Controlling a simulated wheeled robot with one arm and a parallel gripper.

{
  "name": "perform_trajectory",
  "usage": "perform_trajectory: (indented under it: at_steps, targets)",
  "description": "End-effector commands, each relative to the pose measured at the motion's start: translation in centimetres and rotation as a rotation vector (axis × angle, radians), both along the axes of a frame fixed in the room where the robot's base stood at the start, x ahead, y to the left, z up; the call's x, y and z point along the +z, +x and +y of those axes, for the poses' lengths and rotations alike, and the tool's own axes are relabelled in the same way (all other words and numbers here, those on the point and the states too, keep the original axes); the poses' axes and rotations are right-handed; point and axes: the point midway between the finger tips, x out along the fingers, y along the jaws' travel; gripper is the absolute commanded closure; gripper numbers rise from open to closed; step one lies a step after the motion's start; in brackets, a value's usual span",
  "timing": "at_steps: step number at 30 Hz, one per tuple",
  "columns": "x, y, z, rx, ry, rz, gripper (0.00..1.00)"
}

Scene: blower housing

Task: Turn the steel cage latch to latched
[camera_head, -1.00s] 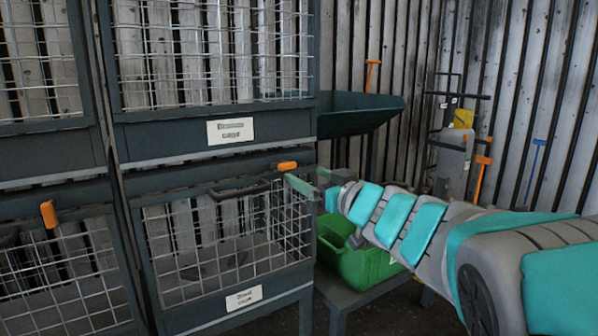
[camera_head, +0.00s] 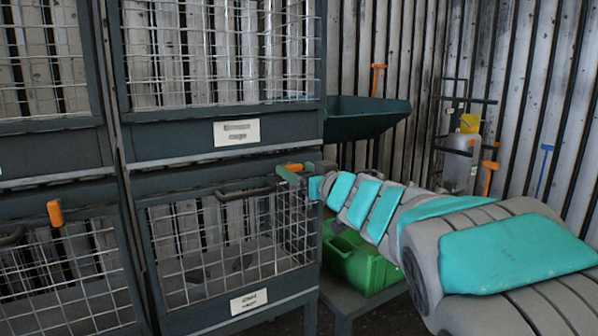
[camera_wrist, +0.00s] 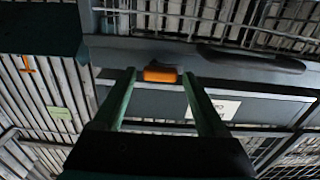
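A small orange latch (camera_head: 293,167) sits at the top right of the lower right wire cage (camera_head: 160,215) and lies roughly horizontal. The cage's white label (camera_head: 248,301) is too blurred to read surely. My gripper (camera_head: 302,172) is at this latch, coming from the right. In the wrist view the orange latch (camera_wrist: 160,75) lies between my two green fingertips, near their ends. The fingers (camera_wrist: 158,78) are apart, with a narrow gap on each side of the latch. A dark door handle (camera_head: 243,190) is left of the latch.
Another orange latch (camera_head: 55,213) stands upright on the lower left cage. An upper cage with a white label (camera_head: 237,133) is above. A green bin (camera_head: 358,262) on a low stand and a dark green tray (camera_head: 365,118) are on the right, near my arm.

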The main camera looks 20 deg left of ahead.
Motion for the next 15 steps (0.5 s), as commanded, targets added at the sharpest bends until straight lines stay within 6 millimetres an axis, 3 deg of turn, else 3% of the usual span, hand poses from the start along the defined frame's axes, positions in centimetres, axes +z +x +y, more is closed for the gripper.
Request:
perform_trajectory:
  at_steps: [2,15]
  targets:
    - [-0.01,0.01,-0.01,0.0,0.0,0.0,0.35]
    - [-0.05,0.0,-0.01,0.0,-0.001,0.001,0.85]
